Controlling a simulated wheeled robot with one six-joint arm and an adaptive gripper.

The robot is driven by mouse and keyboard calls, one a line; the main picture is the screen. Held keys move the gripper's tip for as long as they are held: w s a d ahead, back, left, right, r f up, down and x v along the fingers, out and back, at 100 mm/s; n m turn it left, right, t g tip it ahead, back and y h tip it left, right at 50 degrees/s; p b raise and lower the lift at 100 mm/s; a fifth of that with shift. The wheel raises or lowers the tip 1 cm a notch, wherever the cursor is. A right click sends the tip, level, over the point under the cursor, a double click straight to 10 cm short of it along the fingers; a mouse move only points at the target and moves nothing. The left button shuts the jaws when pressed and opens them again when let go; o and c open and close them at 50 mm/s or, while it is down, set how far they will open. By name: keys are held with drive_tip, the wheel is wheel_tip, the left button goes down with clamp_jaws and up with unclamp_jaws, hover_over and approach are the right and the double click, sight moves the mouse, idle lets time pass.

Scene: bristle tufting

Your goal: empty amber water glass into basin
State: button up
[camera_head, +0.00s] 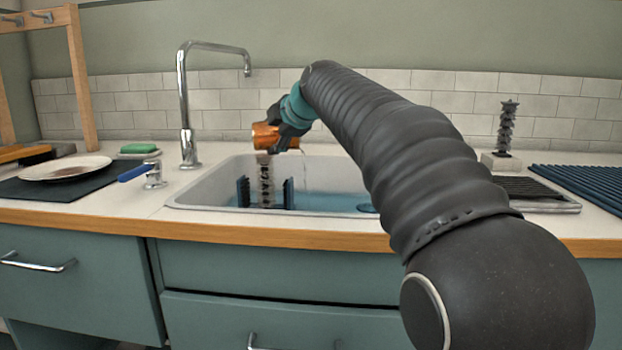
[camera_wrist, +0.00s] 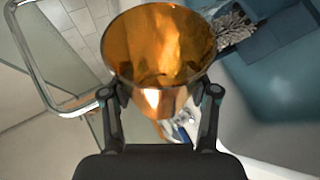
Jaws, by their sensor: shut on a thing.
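The amber water glass (camera_head: 266,137) is tipped well over onto its side above the basin (camera_head: 190,200) in the head view. My gripper (camera_head: 288,128) is shut on it. In the wrist view the glass (camera_wrist: 160,60) sits between the two fingers, its wide mouth away from the palm. I cannot tell whether water remains inside it. A thin pale streak (camera_head: 304,170) hangs beside my gripper over the basin; it looks like falling water. Blue water covers the basin's floor.
A brush column (camera_head: 266,182) with dark blue upright brushes stands in the basin below the glass. The tall chrome faucet (camera_head: 186,110) rises behind at left. A plate (camera_head: 66,168) and green sponge (camera_head: 138,149) lie left; a dark brush (camera_head: 507,128) stands right.

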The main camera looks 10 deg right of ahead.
drive_tip(key=shift+d+f+m+y, duration=0.15)
drive_tip(key=shift+m+y, duration=0.15)
drive_tip(key=shift+y, duration=0.1)
idle(0.3)
drive_tip(key=shift+d+f+m+t+y, duration=0.4)
drive_tip(key=shift+d+f+m+y, duration=0.1)
drive_tip(key=shift+f+m+y, duration=0.15)
drive_tip(key=shift+a+r, duration=0.25)
drive_tip(key=shift+a+r+n+h, duration=0.4)
drive_tip(key=shift+r+n+h, duration=0.15)
drive_tip(key=shift+n+h, duration=0.15)
drive_tip(key=shift+g, duration=0.3)
drive_tip(key=shift+r, duration=0.1)
